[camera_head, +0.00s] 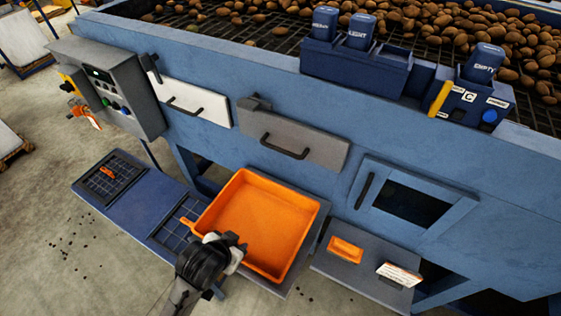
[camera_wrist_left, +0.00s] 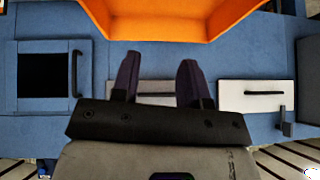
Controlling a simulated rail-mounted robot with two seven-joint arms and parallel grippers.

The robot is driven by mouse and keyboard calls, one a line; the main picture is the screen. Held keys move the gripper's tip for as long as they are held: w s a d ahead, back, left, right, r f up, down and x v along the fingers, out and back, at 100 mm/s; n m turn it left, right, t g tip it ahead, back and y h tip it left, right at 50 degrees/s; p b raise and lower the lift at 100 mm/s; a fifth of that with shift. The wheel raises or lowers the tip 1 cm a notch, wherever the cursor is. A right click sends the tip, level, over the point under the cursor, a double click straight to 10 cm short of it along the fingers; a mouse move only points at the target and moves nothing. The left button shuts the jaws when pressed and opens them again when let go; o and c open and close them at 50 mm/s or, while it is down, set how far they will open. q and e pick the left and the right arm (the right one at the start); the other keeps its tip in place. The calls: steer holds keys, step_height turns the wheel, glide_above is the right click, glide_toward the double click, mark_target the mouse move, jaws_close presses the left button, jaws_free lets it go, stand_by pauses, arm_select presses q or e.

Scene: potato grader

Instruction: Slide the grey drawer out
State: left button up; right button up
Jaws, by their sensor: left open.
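The grey drawer (camera_head: 325,145) is a flat front in the blue machine wall, with a black bar handle (camera_head: 284,150). It looks closed. A dark grey latch block (camera_head: 254,102) sits at its upper left corner. My left gripper (camera_head: 232,250) is at the near left edge of the orange tray, well in front of and below the drawer. In the left wrist view the two dark fingers (camera_wrist_left: 160,65) are apart with nothing between them. The grey drawer (camera_wrist_left: 155,87) shows behind them, partly hidden. My right gripper is not in view.
A white drawer (camera_head: 215,105) with a black handle is left of the grey one. The orange tray (camera_head: 255,215) stands below the grey drawer. A windowed door (camera_head: 368,187) is to the right. A control box (camera_head: 125,80) is at the left. A low shelf (camera_head: 355,277) holds a small orange item.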

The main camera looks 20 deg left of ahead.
arm_select(q)
steer(key=w+a+f+m+t+b, duration=0.1)
steer(key=w+f+b, duration=0.1)
steer(key=w, duration=0.4)
steer(key=w+a+f+t+b, duration=0.1)
steer(key=w+f+t, duration=0.1)
steer(key=w, duration=0.4)
steer(key=m+t+h, duration=0.2)
steer(key=m+t, duration=0.8)
steer(key=m, duration=0.6)
glide_toward(280, 150)
steer(key=x, duration=1)
steer(key=shift+w+f+p, duration=0.2)
steer(key=shift+f+p, duration=0.1)
steer(key=shift+p, duration=0.05)
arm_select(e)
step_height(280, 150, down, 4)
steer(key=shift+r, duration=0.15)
